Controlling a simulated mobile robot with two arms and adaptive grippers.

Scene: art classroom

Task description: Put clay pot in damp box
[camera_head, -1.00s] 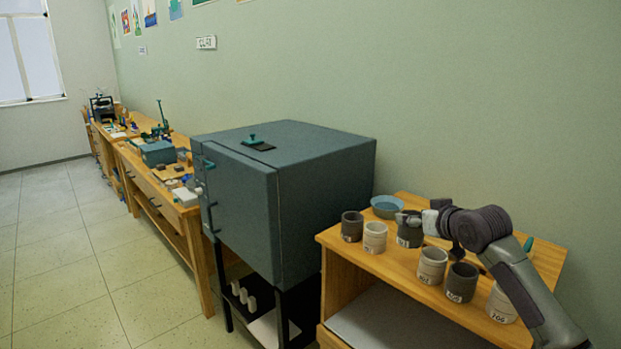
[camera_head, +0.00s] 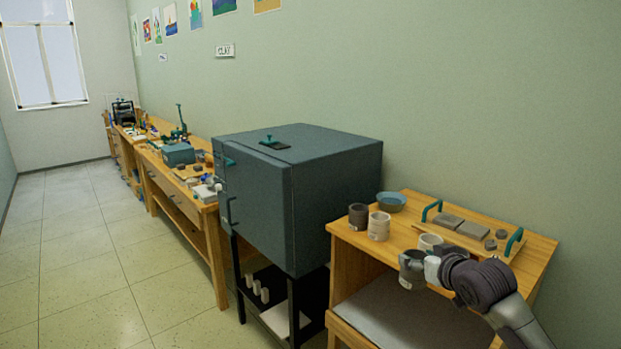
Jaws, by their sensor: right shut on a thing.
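My right gripper (camera_head: 416,266) is shut on a dark clay pot (camera_head: 410,270), held at the front of the small wooden table (camera_head: 345,245). The gripper hides part of the pot. On the table stand another dark pot (camera_head: 358,216) and a pale pot (camera_head: 379,226); a second pale pot (camera_head: 430,242) is partly hidden by my gripper. A blue-grey box (camera_head: 178,155) sits on the long bench; a large dark blue-grey cabinet (camera_head: 255,200) with its door shut stands left of the table. I cannot tell which is the damp box. My left gripper is out of view.
A blue bowl (camera_head: 391,202) and a wooden tray (camera_head: 482,246) with teal handles and grey slabs lie at the back of the table. A long cluttered bench (camera_head: 206,207) runs along the wall past the cabinet. The tiled floor (camera_head: 80,240) at left is clear.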

